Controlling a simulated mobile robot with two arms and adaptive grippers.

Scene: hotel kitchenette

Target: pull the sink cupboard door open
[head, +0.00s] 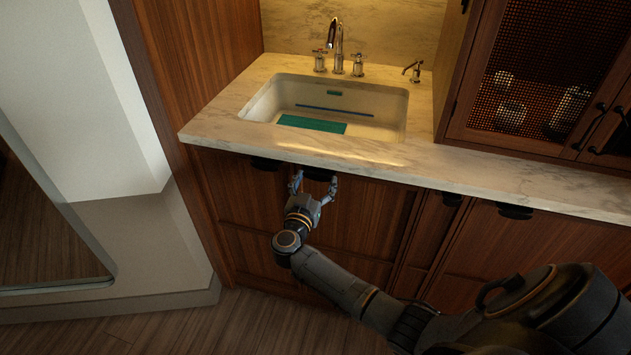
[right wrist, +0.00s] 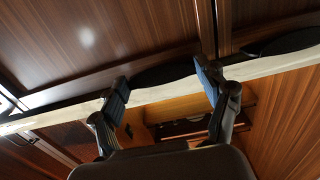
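The sink cupboard door (head: 365,215) is dark wood under the sink counter and looks closed. Its black cup-shaped handle (head: 319,174) is at the top edge, just under the counter. My right gripper (head: 315,183) is at this handle with its fingers spread to either side of it. In the right wrist view, the open fingers of my right gripper (right wrist: 163,92) have blue pads, and the dark handle (right wrist: 165,73) shows between them. Whether a finger touches the handle I cannot tell. My left gripper is not in view.
More handles (head: 515,211) are to the right. The marble counter (head: 420,165) with the sink (head: 385,107) overhangs above. A mesh-front cabinet (head: 530,75) stands on the counter. The wooden floor (head: 200,325) in front is clear.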

